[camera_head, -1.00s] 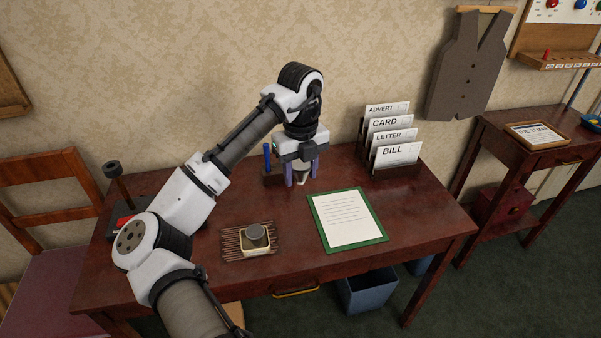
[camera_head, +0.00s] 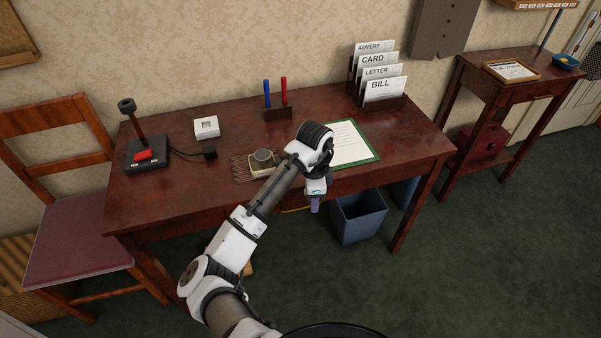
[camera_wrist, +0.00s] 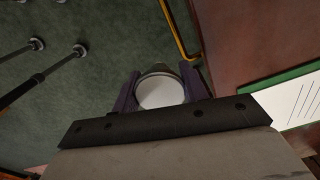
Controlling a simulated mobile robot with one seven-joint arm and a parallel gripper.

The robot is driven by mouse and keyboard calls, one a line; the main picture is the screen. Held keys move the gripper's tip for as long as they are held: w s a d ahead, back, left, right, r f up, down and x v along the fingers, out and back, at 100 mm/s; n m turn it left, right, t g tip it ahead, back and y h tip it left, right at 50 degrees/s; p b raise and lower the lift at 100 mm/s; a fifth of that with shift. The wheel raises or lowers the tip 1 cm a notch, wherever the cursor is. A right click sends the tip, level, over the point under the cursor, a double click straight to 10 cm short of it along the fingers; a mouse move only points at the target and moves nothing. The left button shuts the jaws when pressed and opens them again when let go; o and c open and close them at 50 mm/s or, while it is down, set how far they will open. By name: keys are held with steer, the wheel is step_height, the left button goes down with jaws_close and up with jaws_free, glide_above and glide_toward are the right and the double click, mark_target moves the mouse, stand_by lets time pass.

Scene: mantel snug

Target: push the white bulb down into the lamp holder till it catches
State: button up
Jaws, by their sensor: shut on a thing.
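The white bulb (camera_wrist: 161,93) is between the two purple fingers of my gripper (camera_wrist: 160,86) in the wrist view, its round white face toward the camera. In the head view my gripper (camera_head: 315,203) hangs at the desk's front edge; the bulb is hidden there. My gripper is shut on the bulb, with green floor behind it in the wrist view. What looks like the lamp holder (camera_head: 126,105) is a dark cup atop a brown stem on a black base (camera_head: 148,158) with a red switch, at the desk's left. My gripper is well apart from it, to the right.
The desk (camera_head: 225,205) also bears a white square block (camera_head: 206,127), a tin (camera_head: 263,160) on a slatted mat, a stand with red and blue sticks (camera_head: 278,112), a green-edged sheet (camera_head: 352,145) and a letter rack (camera_head: 380,98). A blue bin (camera_head: 358,218) stands below.

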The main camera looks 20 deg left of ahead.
steer(key=s+d+f+n, duration=0.2)
steer(key=d+f+n, duration=0.4)
steer(key=f, duration=0.5)
steer(key=s+d+f+n, duration=0.3)
steer(key=d+f+n, duration=0.4)
steer(key=f, duration=0.4)
steer(key=shift+s+n+b, duration=0.35)
steer(key=shift+n, duration=0.05)
